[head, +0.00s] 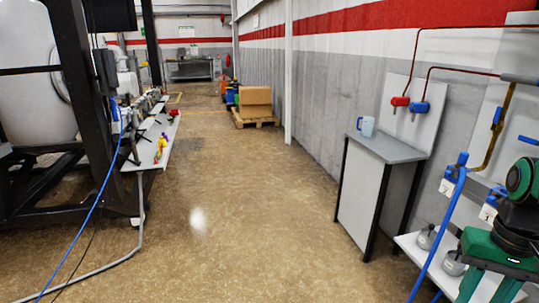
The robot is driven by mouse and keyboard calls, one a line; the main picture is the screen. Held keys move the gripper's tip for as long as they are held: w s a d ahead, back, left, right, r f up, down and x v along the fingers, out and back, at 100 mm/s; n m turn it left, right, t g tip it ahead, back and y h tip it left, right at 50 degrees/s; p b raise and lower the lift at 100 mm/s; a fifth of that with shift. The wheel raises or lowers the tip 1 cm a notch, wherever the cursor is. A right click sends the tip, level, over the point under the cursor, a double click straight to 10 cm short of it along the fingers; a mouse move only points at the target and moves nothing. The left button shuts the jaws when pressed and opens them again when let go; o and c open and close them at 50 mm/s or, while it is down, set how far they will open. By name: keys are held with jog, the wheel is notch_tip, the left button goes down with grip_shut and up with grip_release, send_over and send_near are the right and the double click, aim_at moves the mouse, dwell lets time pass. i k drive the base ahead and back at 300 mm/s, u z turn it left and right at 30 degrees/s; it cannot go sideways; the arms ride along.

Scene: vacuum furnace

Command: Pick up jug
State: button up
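A light blue-white jug (366,126) stands upright on the grey top of a small cabinet (387,148) against the right wall. It looks small and far off, near the back left part of that top. Its handle appears to face left. My gripper is not in view, and nothing is seen touching the jug.
Open brown floor (225,195) runs down the middle. A black furnace frame with a shelf (148,170) stands left, with hoses on the floor. A box on a pallet (255,122) stands further back.

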aim_at(368, 122)
jog(key=u, duration=0.5)
jog(key=i, duration=2.25)
jog(key=z, duration=0.5)
jog(key=i, duration=1)
jog(key=z, duration=1.05)
jog(key=i, duration=0.7)
jog(key=z, duration=0.4)
